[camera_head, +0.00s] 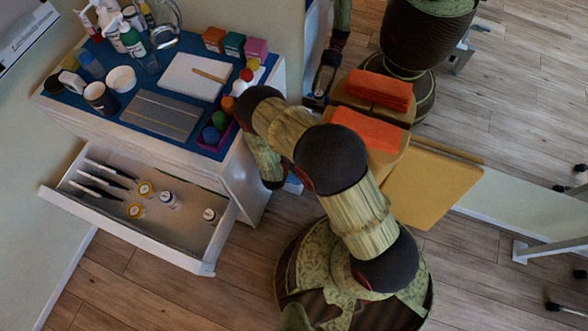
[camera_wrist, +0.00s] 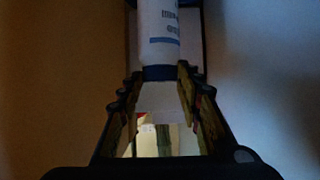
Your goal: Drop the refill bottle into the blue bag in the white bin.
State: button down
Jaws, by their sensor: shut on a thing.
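My gripper (camera_wrist: 158,78) is shut on a white bottle with blue lettering and a blue band (camera_wrist: 160,25), which I take as the refill bottle. It shows at the top middle of the wrist view, between the fingertips. In the head view my arm hangs down at the right side of the white cabinet, and the fingers and held bottle are hidden. A small patch of white and blue (camera_head: 293,185) shows low beside the arm. It may be part of the white bin and blue bag, but I cannot tell.
The cabinet's drawer (camera_head: 205,252) is open, holding pens, small jars and small bottles. Mugs, bottles, a board and coloured boxes crowd the blue cabinet top (camera_head: 62,92). Orange towels (camera_head: 372,130) lie right of my arm. Wooden floor (camera_head: 130,275) is clear in front.

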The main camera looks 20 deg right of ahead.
jog(key=shift+f+b, duration=1.2)
jog(key=shift+f, duration=0.8)
jog(key=c, duration=1.2)
grip_release()
jog(key=shift+o, duration=0.2)
jog(key=v, duration=1.2)
jog(key=shift+f, duration=0.1)
